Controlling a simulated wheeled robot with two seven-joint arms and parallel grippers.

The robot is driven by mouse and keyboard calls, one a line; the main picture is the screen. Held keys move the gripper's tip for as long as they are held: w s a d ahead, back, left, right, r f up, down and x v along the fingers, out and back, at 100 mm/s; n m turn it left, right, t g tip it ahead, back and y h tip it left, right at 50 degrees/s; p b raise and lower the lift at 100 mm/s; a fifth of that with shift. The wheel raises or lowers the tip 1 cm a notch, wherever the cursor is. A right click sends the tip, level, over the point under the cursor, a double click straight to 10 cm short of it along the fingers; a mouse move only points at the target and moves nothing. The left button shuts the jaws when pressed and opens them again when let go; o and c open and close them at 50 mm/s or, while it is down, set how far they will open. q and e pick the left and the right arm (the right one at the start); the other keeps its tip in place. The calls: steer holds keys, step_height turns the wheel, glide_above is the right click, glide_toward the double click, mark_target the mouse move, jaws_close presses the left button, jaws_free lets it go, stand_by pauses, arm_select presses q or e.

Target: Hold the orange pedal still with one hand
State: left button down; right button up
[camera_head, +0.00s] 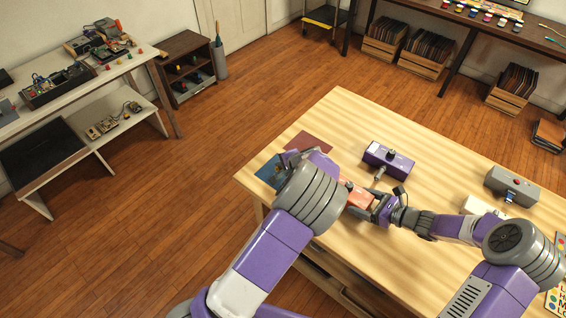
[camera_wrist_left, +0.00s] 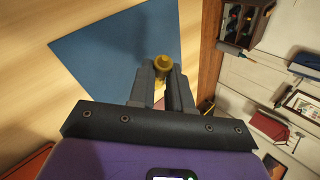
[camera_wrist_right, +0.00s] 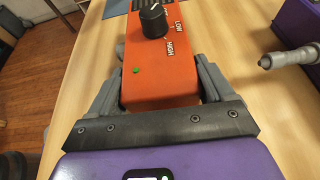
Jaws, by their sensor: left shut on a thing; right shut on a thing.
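The orange pedal (camera_wrist_right: 158,75) lies on the wooden table, with a black knob, LOW and HIGH lettering and a green light facing up. My right gripper (camera_wrist_right: 160,88) is shut across it, one finger on each long side. In the head view the pedal (camera_head: 359,197) is partly hidden behind my left arm. My left gripper (camera_wrist_left: 161,82) is shut on a small yellow knob-like piece (camera_wrist_left: 162,66), over the blue sheet (camera_wrist_left: 115,60). What that piece is attached to, if anything, is hidden.
A purple pedal (camera_head: 389,160) with a grey plug lies behind the orange one. A grey pedal (camera_head: 511,186) and a white item (camera_head: 479,206) are at the right. A dark red sheet (camera_head: 309,142) lies at the left corner. The table's far middle is clear.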

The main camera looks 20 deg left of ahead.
arm_select(q)
steer(key=shift+f, duration=0.45)
steer(key=c, duration=1)
jaws_free()
steer(key=v, duration=1.2)
